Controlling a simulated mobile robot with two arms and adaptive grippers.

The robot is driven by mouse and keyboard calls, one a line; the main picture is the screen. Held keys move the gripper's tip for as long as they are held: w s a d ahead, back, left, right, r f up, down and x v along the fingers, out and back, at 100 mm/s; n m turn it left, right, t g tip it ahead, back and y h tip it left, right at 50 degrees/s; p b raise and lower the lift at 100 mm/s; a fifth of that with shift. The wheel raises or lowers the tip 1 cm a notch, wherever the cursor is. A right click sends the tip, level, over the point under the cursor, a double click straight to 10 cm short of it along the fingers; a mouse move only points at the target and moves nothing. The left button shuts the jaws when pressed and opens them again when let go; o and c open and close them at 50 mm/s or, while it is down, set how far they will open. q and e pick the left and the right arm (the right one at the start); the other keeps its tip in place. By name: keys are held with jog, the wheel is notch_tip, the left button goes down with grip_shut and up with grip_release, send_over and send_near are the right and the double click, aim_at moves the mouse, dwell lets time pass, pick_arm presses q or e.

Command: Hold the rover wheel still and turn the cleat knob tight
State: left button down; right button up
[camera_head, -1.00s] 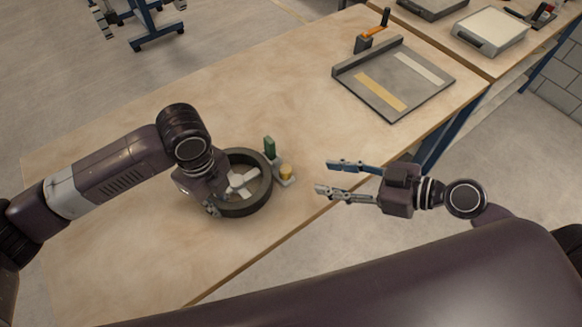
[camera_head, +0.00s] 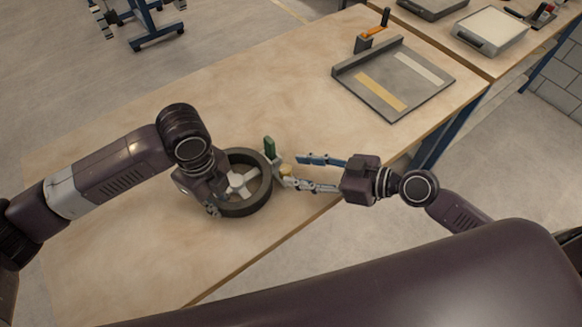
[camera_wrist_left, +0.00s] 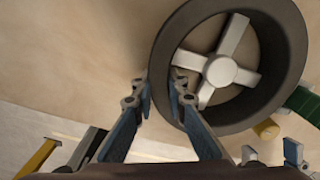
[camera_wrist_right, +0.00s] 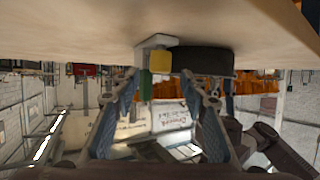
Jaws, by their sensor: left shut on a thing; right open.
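The rover wheel (camera_head: 262,188), a dark ring with pale spokes (camera_wrist_left: 221,70), lies flat on the bench. My left gripper (camera_wrist_left: 160,88) is shut on its rim, one finger inside the ring and one outside. The yellow cleat knob (camera_head: 286,171) stands beside the wheel, by a green block (camera_head: 268,147) on a pale bracket. My right gripper (camera_head: 295,170) is open, with its fingertips close to the knob. In the right wrist view the knob (camera_wrist_right: 161,60) shows beyond and between the open fingers; I cannot tell if either touches it.
The wooden bench (camera_head: 120,230) is clear around the wheel. The bench's front edge runs below the right gripper.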

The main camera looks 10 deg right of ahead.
aim_at(288, 172)
jog(key=shift+x, duration=1.55)
grip_shut()
jog(key=shift+s, duration=0.1)
jog(key=shift+s+a+f+m+t+h, duration=0.1)
jog(key=shift+s+a+m+t+h, duration=0.05)
jog(key=shift+m+t+h, duration=0.55)
pick_arm(q)
jog(key=shift+d, duration=0.1)
pick_arm(e)
jog(key=shift+a+m+t+h, duration=0.25)
jog(key=shift+m+t+h, duration=0.55)
jog(key=shift+m, duration=0.4)
jog(key=shift+m+h, duration=0.4)
jog(key=shift+h, duration=0.2)
jog(key=shift+d, duration=0.1)
